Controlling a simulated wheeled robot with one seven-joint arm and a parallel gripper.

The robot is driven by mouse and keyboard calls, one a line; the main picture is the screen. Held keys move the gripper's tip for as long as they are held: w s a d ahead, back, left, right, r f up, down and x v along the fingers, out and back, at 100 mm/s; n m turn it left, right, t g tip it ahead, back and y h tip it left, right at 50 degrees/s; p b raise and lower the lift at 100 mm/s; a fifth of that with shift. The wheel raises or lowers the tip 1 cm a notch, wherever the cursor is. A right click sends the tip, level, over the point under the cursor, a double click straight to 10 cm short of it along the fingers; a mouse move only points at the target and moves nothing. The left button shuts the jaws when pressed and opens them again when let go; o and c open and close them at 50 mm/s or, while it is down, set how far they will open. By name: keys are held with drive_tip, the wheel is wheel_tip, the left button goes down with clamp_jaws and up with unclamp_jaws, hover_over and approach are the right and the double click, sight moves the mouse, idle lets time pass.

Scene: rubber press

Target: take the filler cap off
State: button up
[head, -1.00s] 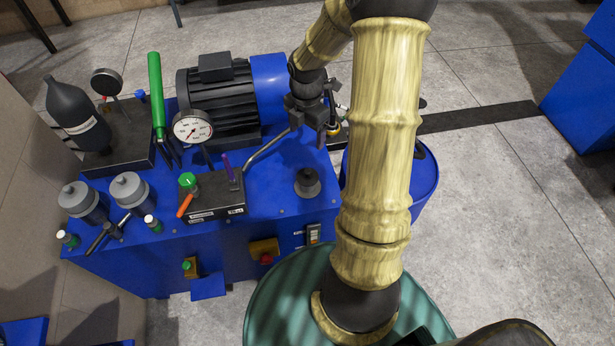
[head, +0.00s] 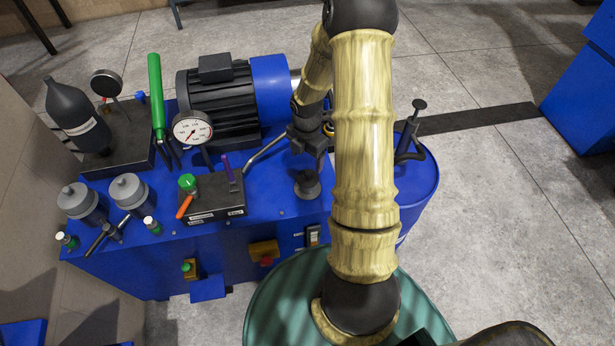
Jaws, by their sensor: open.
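The filler cap (head: 307,187), a small black knob on a wider round base, sits on the blue tank top (head: 270,205) near its right end. My gripper (head: 307,168) is right above the cap, fingers pointing down. The jaws are open. The fingers overlap the upper part of the cap in the head view, so I cannot tell whether they touch it or are around it.
A black and blue motor (head: 220,100) stands behind left. A pressure gauge (head: 192,129), a bent metal pipe (head: 265,150) and a valve block with levers (head: 210,197) are left of the cap. A blue drum (head: 418,185) with a black pump stands right.

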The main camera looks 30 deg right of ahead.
sight(307, 172)
wheel_tip(307, 172, down, 2)
drive_tip(key=shift+f, duration=0.15)
drive_tip(key=shift+s+f+p, duration=0.2)
drive_tip(key=shift+f+p, duration=0.1)
drive_tip(key=shift+f, duration=2.35)
drive_tip(key=c, duration=0.7)
